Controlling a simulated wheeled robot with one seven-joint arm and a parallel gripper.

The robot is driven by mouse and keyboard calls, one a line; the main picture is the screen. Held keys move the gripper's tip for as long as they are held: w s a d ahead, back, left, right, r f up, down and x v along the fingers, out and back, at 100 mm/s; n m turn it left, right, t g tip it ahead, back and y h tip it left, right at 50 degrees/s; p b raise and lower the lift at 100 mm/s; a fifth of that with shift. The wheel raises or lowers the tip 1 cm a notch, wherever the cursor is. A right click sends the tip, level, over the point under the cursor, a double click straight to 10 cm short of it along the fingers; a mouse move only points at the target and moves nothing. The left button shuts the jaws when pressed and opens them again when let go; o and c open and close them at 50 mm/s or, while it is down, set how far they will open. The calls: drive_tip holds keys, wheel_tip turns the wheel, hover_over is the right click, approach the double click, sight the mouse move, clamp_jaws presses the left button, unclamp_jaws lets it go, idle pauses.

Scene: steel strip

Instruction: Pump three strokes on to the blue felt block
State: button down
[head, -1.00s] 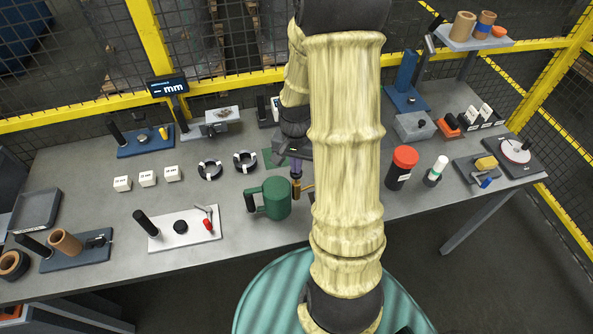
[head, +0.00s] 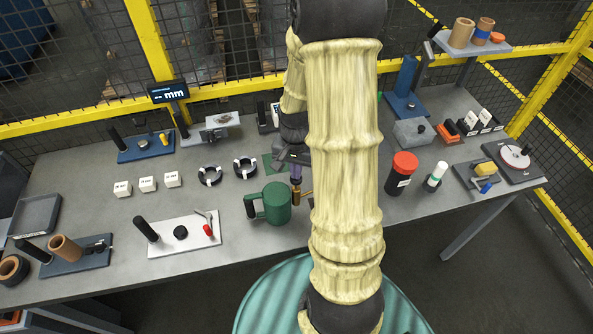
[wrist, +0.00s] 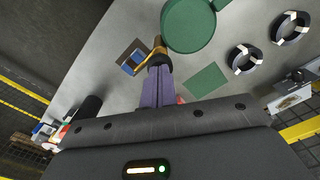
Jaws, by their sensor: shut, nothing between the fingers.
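The blue felt block (wrist: 132,62) sits on a dark base beside the brass part in the wrist view. In the head view my arm hides it.
A green mat (wrist: 206,82) and two black rings (head: 210,175) lie behind the can. A white plate (head: 185,237) with a black post is to the left. A red-capped black container (head: 401,174) stands right of my arm. The table between can and rings is clear.

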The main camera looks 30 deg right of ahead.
idle(0.4)
drive_tip(key=shift+r+p, duration=0.9)
drive_tip(key=shift+r, duration=0.05)
